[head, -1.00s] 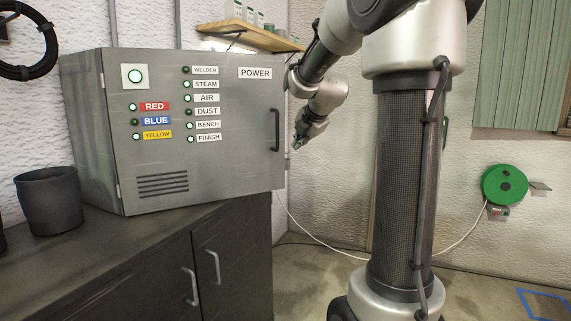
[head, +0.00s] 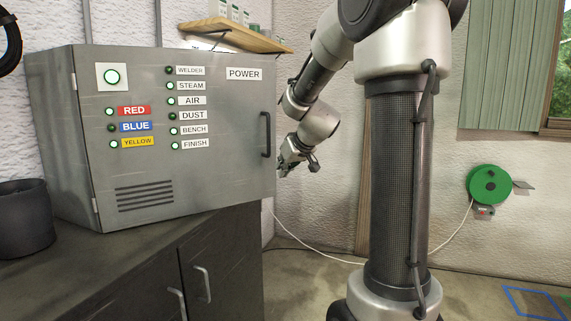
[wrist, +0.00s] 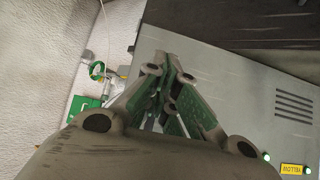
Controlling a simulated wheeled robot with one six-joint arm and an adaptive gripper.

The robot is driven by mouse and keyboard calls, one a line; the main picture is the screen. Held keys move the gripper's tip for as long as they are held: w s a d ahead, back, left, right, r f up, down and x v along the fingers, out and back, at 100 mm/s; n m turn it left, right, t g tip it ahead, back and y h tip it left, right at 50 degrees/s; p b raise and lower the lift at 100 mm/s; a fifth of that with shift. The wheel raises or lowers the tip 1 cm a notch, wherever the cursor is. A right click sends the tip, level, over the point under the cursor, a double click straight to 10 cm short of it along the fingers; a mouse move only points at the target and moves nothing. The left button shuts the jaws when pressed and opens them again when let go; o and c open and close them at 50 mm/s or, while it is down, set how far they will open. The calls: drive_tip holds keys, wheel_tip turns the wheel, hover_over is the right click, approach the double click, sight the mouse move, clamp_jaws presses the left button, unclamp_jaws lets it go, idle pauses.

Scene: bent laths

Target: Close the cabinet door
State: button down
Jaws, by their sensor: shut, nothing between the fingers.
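The grey metal cabinet door (head: 225,130) faces me in the head view, with lamps, labels, vent slots and a dark upright handle (head: 266,135) near its right edge. Its hinges are on the left. No gap shows along its edges, but I cannot tell from here whether it is fully shut. My gripper (head: 283,169) is just right of the door's right edge, a little below the handle. In the wrist view my gripper (wrist: 174,62) has its fingers together and empty, in front of the door face (wrist: 240,100). Contact with the door cannot be made out.
The cabinet stands on a dark counter (head: 120,255) with handled lower doors. A dark bin (head: 25,222) is at the left. A wooden shelf (head: 235,37) hangs behind the cabinet. A green reel (head: 489,186) is on the right wall. The floor at the right is mostly clear.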

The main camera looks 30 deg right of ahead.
sight(266, 178)
drive_tip(key=shift+w+a+f, duration=0.1)
drive_tip(key=shift+w+f, duration=0.45)
drive_tip(key=shift+w, duration=0.75)
drive_tip(key=shift+w+d+f, duration=0.1)
drive_tip(key=shift+w+f, duration=0.45)
drive_tip(key=shift+w, duration=0.7)
drive_tip(key=shift+w+a+f, duration=0.1)
drive_tip(key=shift+w+f, duration=0.45)
drive_tip(key=shift+w, duration=0.75)
drive_tip(key=shift+w, duration=0.1)
